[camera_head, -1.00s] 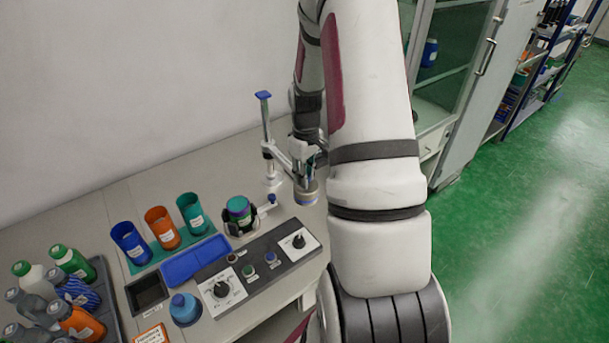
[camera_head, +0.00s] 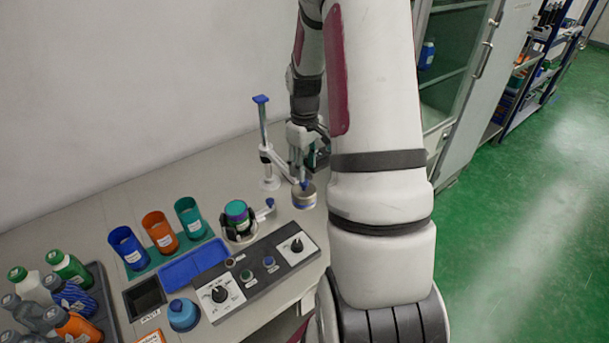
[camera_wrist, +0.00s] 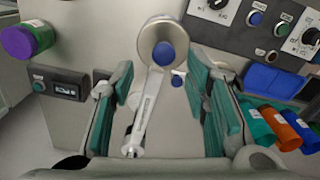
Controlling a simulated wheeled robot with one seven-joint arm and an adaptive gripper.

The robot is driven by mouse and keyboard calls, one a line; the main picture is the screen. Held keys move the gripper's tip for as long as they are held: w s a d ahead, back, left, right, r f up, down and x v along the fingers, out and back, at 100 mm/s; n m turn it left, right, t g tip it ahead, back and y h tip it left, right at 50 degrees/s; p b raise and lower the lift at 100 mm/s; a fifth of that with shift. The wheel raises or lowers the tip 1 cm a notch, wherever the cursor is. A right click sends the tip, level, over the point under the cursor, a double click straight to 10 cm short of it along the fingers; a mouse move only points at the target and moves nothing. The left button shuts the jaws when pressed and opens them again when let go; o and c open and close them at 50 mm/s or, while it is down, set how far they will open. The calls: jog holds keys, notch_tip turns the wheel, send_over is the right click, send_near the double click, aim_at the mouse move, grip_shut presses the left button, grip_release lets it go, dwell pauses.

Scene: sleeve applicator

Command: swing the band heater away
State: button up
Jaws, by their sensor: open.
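The band heater (camera_head: 304,197) is a short metal ring on a pale swing arm from an upright post (camera_head: 266,150) with a blue top. In the wrist view the ring (camera_wrist: 147,45) is near the top centre, with a blue knob, and its swing arm (camera_wrist: 147,110) runs down to the pivot. My gripper (camera_wrist: 159,72) is open, with one finger on each side of the swing arm and gaps visible on both sides. In the head view my gripper (camera_head: 306,170) is above the arm, behind the ring.
A control panel (camera_head: 245,284) with knobs lies in front. A blue tray (camera_head: 190,263), several coloured cups and a rack of bottles are at left. In the wrist view, a purple-lidded jar (camera_wrist: 18,43) and a small display box (camera_wrist: 65,89) are at left.

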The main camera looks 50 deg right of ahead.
notch_tip(320, 180, up, 7)
dwell(0.3)
dwell(0.5)
jog(key=s+a+r+t+h, duration=0.1)
jog(key=a+r+t, duration=0.1)
jog(key=a+r, duration=1.2)
jog(key=s+a+r+t, duration=0.1)
jog(key=s+a+r, duration=0.1)
jog(key=s+a, duration=0.4)
jog(key=s+a+r+t+y, duration=0.1)
jog(key=s+a+r+t, duration=0.1)
jog(key=s+a, duration=0.4)
jog(key=shift+a+r+t+b, duration=0.25)
jog(key=shift+a+t+b, duration=0.1)
jog(key=shift+a, duration=1.3)
jog(key=shift+s, duration=0.1)
